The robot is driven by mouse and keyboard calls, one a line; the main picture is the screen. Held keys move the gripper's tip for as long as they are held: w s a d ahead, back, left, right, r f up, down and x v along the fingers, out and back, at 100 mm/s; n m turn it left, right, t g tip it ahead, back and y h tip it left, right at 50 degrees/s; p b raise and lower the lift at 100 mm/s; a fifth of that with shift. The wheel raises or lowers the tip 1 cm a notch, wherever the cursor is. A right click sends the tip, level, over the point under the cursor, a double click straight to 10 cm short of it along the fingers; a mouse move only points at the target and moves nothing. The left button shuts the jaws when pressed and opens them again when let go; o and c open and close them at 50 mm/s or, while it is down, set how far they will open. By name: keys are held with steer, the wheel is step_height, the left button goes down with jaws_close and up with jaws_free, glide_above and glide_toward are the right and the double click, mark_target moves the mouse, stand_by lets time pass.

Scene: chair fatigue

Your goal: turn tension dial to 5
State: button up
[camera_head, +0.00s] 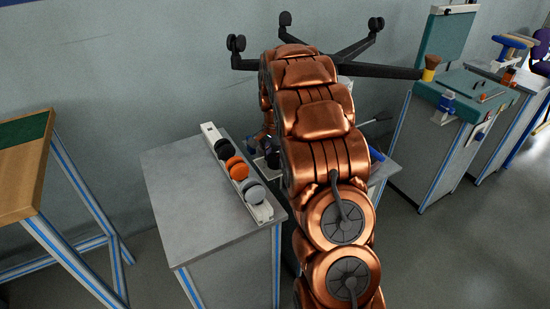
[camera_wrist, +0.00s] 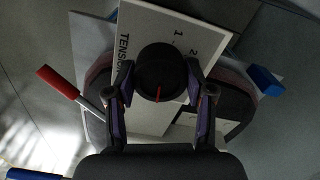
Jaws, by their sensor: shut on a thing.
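The tension dial (camera_wrist: 161,70) is a round black knob with a red pointer line, in the wrist view. The pointer runs from the knob's middle toward the bottom of the picture. The dial sits on a white panel (camera_wrist: 150,18) printed with "TENSION" and the numbers 1 and 2; other numbers are hidden or unreadable. My gripper (camera_wrist: 160,92) has one finger on each side of the knob and is shut on it. In the head view my copper arm hides the dial and most of the gripper.
A red-tipped lever (camera_wrist: 60,84) lies left of the panel, and a blue block (camera_wrist: 266,80) is to the right. In the head view, a black chair base (camera_head: 375,70) with casters stands behind my arm. A grey cabinet (camera_head: 190,210) carries a strip of wheels (camera_head: 237,168).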

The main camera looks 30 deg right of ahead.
mark_target(275, 157)
steer(key=o, duration=1.2)
steer(key=shift+c, duration=0.2)
step_height(275, 157, up, 12)
